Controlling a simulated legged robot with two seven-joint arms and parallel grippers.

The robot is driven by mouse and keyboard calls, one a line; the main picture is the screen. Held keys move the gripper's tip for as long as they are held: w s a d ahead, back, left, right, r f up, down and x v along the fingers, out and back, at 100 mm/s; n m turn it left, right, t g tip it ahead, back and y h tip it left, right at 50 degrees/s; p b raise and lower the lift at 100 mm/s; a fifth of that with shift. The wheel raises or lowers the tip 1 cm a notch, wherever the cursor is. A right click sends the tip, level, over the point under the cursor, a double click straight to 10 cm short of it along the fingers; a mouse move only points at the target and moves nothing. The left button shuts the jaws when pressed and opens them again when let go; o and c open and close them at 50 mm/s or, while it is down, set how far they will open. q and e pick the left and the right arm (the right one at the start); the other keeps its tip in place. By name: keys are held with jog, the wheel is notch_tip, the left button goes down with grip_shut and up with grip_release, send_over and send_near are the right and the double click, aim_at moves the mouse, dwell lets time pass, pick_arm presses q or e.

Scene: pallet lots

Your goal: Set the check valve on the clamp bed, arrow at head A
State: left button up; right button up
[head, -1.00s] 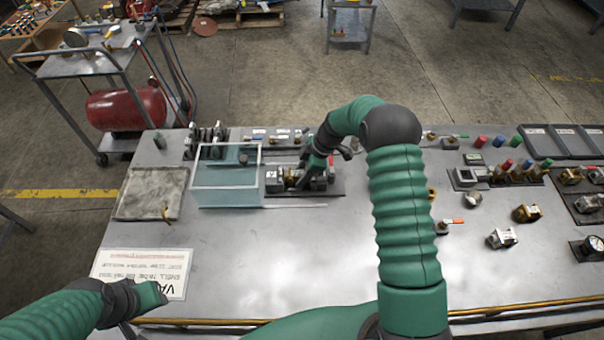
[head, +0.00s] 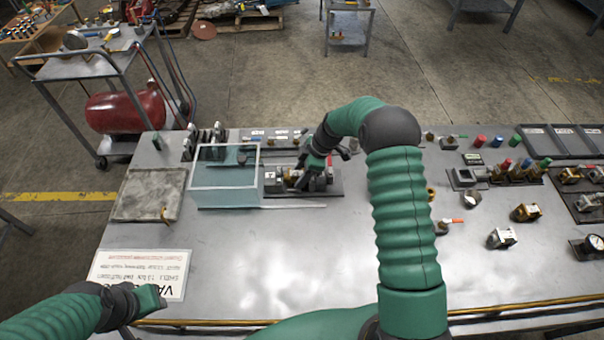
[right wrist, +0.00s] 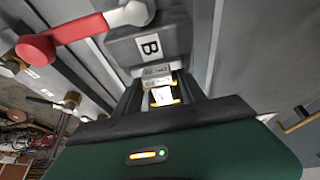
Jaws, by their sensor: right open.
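The clamp bed (head: 338,190) lies on the bench, right of a clear-walled box. Its left head (head: 271,177) bears a small white label that is too small to read. The brass check valve (head: 291,175) sits on the bed next to that head. My right gripper (head: 306,184) is down at the valve and partly hides it. In the right wrist view, the open fingers stand either side of a pale-labelled metal body (right wrist: 161,88), in front of head B (right wrist: 150,46). The valve's arrow cannot be made out. My left gripper (head: 160,296) is low at the left, over a printed sheet.
The clear-walled box (head: 225,185) stands close left of the bed. A red-knobbed lever (right wrist: 70,35) is beside head B. Several valves and fittings (head: 500,238) lie at the right of the bench. The front middle of the bench is clear.

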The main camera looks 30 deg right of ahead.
aim_at(301, 173)
jog(key=shift+s+a+p, duration=0.45)
jog(key=shift+p, duration=0.1)
jog(key=v, duration=0.1)
jog(key=b+v, duration=0.1)
jog(key=v, duration=0.1)
jog(key=w+v, duration=0.1)
jog(key=v, duration=0.1)
jog(key=shift+d+r+b, duration=0.15)
jog(key=shift+d+b, duration=0.2)
jog(key=v, duration=0.6)
jog(key=shift+s+r+b, duration=0.2)
jog(key=shift+r+b, duration=0.1)
jog(key=shift+b, duration=0.05)
pick_arm(q)
jog(key=shift+w+a+f, duration=0.15)
jog(key=shift+f, duration=0.2)
jog(key=shift+w+a+f, duration=0.15)
jog(key=shift+f, duration=0.2)
pick_arm(e)
jog(key=s+a+m+h, duration=0.2)
jog(key=s+a+m, duration=0.4)
jog(key=s, duration=0.4)
jog(key=s+a+m+h, duration=0.2)
jog(key=s+a+m, duration=0.4)
jog(key=s, duration=0.5)
jog(key=shift+a+f+m, duration=0.25)
jog(key=shift+a+m, duration=0.15)
